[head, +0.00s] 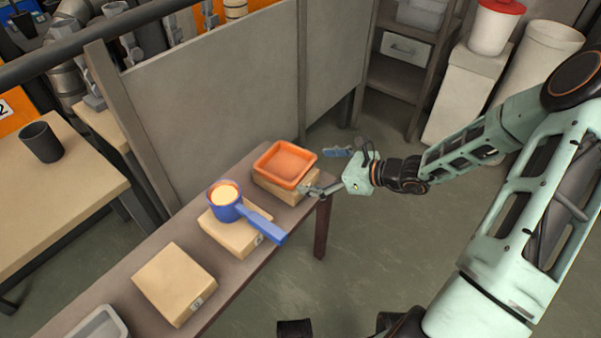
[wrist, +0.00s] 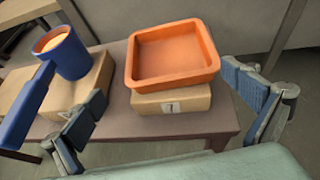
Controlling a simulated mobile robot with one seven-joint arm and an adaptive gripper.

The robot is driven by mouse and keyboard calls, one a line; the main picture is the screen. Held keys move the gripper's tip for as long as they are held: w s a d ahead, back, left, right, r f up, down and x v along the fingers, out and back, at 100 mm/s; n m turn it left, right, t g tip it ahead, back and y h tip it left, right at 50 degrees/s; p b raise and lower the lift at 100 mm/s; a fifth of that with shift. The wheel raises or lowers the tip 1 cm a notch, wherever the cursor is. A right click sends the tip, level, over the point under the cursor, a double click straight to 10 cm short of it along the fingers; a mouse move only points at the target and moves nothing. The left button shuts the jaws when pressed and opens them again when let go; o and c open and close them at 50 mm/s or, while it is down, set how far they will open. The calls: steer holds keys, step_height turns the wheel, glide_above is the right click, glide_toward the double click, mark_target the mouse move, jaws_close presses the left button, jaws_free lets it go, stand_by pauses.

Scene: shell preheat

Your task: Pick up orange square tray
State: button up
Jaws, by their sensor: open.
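The orange square tray (head: 285,165) sits on a cardboard box (head: 279,191) at the far right end of the narrow table. In the wrist view the tray (wrist: 172,55) is empty, lies ahead between my fingers and overhangs the box's front edge a little. My gripper (head: 325,172) is open and empty, close to the tray's right side in the head view. In the wrist view its two fingers (wrist: 165,105) are spread wide, one on each side, and do not appear to touch the tray.
A blue pot with a long handle (head: 227,204) holds something yellow on the neighbouring box (head: 232,236). Another box (head: 174,283) and a grey container (head: 97,324) stand nearer on the table (head: 130,262). A grey partition (head: 225,110) rises behind. Floor beyond the table's right end is clear.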

mark_target(286, 168)
steer(key=shift+m+t, duration=0.3)
steer(key=shift+t, duration=0.1)
steer(key=b+x, duration=0.1)
steer(key=x, duration=0.2)
steer(key=b+x, duration=0.2)
steer(key=x, duration=0.2)
steer(key=w+b+x, duration=0.1)
steer(key=x, duration=0.3)
steer(key=shift+w+d+r, duration=0.1)
steer(key=shift+d+r, duration=0.1)
steer(key=shift+r, duration=0.2)
steer(key=shift+c, duration=0.4)
steer(key=c, duration=1)
